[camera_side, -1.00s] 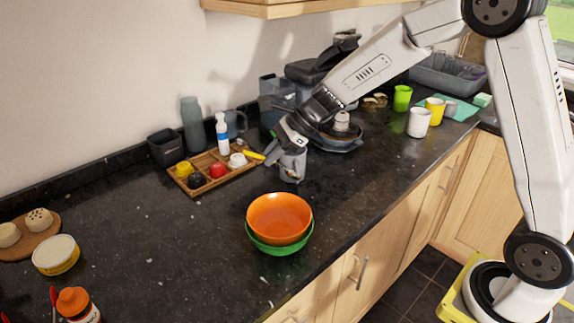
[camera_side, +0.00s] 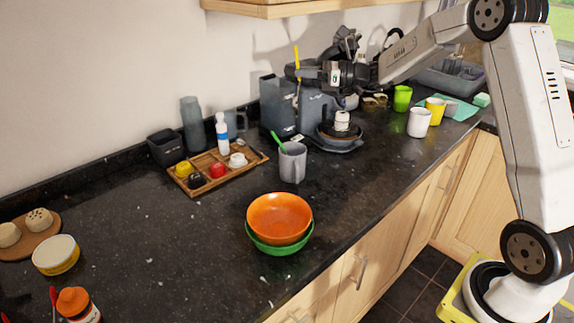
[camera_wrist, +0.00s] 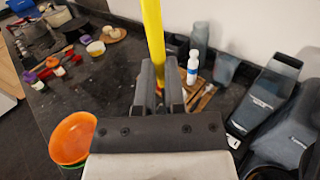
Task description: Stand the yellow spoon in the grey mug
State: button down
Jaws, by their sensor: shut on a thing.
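The yellow spoon (camera_side: 297,56) is upright in my gripper (camera_side: 293,71), high above the counter. In the wrist view the yellow spoon (camera_wrist: 153,35) rises from between the fingers of my gripper (camera_wrist: 158,88). My gripper is shut on it. The grey mug (camera_side: 292,165) stands upright on the counter, below my gripper and apart from it. A green spoon (camera_side: 278,142) leans in the mug, its handle sticking out to the left. The grey mug cannot be made out in the wrist view.
A wooden tray (camera_side: 197,190) with small pots and a white-blue bottle (camera_side: 222,133) lies left of the mug. An orange bowl (camera_side: 280,216) sits in a green one in front. Dark appliances (camera_side: 277,105) stand behind, and a pan (camera_side: 340,141) is at right. The left-centre counter is mostly clear.

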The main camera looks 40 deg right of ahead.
jog(key=shift+d+r, duration=0.15)
jog(key=shift+d, duration=0.1)
jog(key=shift+f, duration=0.25)
jog(key=shift+f, duration=6.9)
jog(key=c, duration=0.6)
grip_release()
